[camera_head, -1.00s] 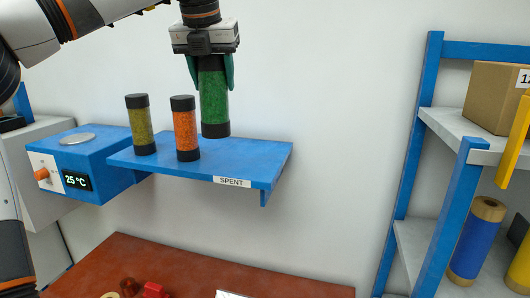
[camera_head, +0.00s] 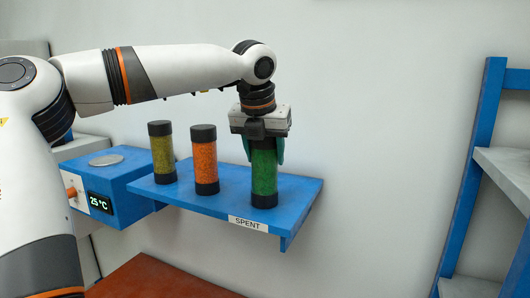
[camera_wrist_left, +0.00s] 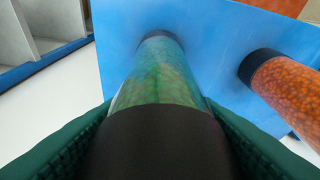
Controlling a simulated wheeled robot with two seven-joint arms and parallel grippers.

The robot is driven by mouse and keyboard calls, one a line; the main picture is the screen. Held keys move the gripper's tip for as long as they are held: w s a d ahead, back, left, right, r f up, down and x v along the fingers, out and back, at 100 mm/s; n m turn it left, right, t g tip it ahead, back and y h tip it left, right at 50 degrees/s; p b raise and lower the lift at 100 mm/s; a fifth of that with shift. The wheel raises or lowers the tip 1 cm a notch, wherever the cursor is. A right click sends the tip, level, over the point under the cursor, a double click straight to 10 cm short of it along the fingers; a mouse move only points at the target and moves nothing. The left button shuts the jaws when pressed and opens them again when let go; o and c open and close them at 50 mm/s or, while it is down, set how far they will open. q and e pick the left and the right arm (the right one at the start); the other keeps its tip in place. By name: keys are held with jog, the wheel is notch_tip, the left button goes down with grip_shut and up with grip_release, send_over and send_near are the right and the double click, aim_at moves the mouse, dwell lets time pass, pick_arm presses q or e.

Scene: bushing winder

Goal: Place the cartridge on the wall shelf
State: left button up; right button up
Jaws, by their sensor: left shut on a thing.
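The green cartridge (camera_head: 264,172), with black end caps, is upright over the blue wall shelf (camera_head: 215,207) labelled SPENT, towards its right part. Its lower cap appears to meet the shelf top. My left gripper (camera_head: 264,150) is shut on its upper part from above. In the left wrist view, the green pads (camera_wrist_left: 160,130) flank the cartridge, whose near black cap (camera_wrist_left: 160,145) fills the lower middle. An orange cartridge (camera_head: 204,160) stands to its left on the shelf, and a yellow-green one (camera_head: 162,150) stands further left. My right gripper is out of view.
A blue box (camera_head: 118,175) with a 25 °C display and a round metal plate adjoins the shelf's left end. A blue-framed rack (camera_head: 470,180) stands at the right. A red-brown surface (camera_head: 150,278) lies below. The shelf's right end is free.

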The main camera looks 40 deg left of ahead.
pick_arm(q)
jog(key=shift+f, duration=0.15)
jog(key=shift+s, duration=0.4)
jog(key=o, duration=1)
jog(key=shift+o, duration=1)
jog(key=b+v, duration=0.1)
jog(key=v, duration=1.1)
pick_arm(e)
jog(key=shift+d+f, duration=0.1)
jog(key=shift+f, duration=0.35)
